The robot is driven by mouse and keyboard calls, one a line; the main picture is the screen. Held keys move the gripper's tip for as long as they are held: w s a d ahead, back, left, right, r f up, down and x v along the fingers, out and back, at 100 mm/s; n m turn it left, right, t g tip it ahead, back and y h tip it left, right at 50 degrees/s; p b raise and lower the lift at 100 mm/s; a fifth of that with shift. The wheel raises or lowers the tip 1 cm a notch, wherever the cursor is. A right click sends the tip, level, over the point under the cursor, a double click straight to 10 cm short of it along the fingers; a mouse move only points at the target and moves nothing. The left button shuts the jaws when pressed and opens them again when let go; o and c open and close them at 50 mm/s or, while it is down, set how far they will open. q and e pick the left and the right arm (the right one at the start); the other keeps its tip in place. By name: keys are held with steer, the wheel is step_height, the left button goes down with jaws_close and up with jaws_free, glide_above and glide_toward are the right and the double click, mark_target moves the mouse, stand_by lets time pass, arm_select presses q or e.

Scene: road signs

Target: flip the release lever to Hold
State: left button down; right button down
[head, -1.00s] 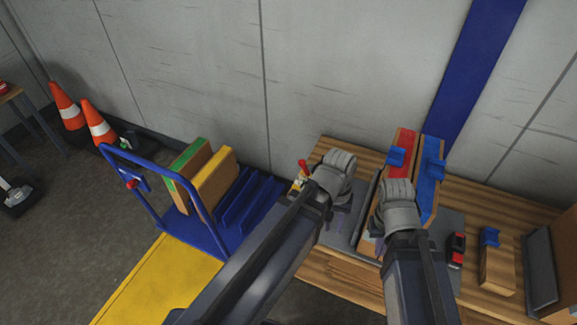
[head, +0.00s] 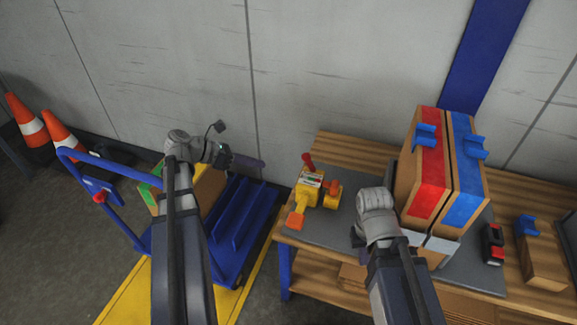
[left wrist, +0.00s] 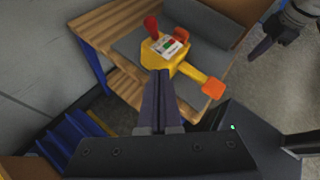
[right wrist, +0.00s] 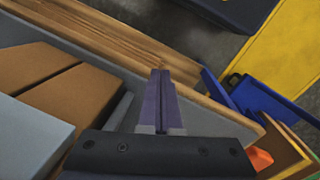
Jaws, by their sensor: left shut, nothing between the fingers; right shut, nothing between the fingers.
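The lever device (head: 312,190) is a yellow body on the grey mat of the wooden bench, with a red lever (head: 307,160) sticking up, an orange-red knob and an orange handle (head: 295,220). In the left wrist view the yellow body (left wrist: 178,68) carries a label with red and green marks, too small to read, and the red lever (left wrist: 151,25) stands roughly upright. My left gripper (head: 258,162) is shut and empty, left of the device and apart from it. My right gripper (head: 356,238) is shut and empty, to the device's right near the bench front.
Two tall boxes with red (head: 433,160) and blue (head: 465,170) faces stand right of my right gripper. A blue cart (head: 240,225) stands left of the bench.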

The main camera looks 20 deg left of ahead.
arm_select(q)
steer(key=shift+w+a+r+n, duration=0.1)
steer(key=shift+a+n, duration=0.3)
steer(key=shift+a, duration=0.35)
steer(key=b, duration=0.4)
glide_toward(309, 162)
steer(key=shift+w+d+f, duration=0.6)
steer(key=shift+d+f, duration=0.05)
steer(key=shift+f, duration=0.15)
steer(key=shift+w+d+f, duration=0.6)
steer(key=shift+d+f, duration=0.05)
steer(key=shift+f, duration=0.15)
